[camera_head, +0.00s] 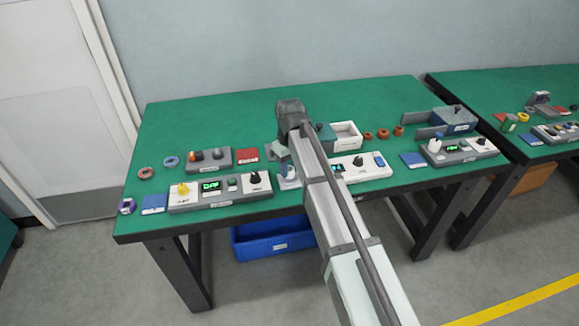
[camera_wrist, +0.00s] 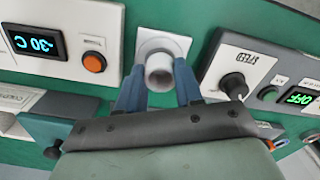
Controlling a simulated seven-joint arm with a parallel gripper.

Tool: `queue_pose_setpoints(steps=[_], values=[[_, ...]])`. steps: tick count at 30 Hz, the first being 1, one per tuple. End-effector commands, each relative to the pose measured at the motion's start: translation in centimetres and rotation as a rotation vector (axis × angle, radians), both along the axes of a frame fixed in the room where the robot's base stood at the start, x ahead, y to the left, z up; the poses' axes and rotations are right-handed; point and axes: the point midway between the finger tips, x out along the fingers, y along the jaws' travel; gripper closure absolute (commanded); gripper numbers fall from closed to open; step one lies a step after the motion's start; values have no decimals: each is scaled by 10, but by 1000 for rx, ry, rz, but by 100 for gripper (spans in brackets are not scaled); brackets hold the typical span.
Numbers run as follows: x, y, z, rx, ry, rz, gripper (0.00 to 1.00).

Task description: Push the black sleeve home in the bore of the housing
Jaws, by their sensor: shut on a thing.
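In the wrist view, my gripper (camera_wrist: 160,76) has its two blue fingers on either side of a pale grey hollow cylinder (camera_wrist: 158,74) and is shut on it. The cylinder stands at a white square block (camera_wrist: 180,45), which may be the housing; how deep it sits in the block I cannot tell. No plainly black sleeve shows. In the head view, my arm covers much of the bench middle, and a small pale piece (camera_head: 289,172) shows beside it; the fingertips are hard to make out there.
White instrument boxes flank the block in the wrist view: one with an orange knob (camera_wrist: 94,62), one with a black speed knob (camera_wrist: 233,84). The green bench's back left is clear.

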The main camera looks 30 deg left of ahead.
Motion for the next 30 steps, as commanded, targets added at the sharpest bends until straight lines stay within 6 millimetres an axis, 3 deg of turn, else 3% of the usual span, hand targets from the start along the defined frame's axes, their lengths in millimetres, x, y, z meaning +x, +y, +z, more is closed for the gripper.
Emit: queue_pose_setpoints(steps=[30], values=[[0, 0, -15, 0, 0, 0, 100]])
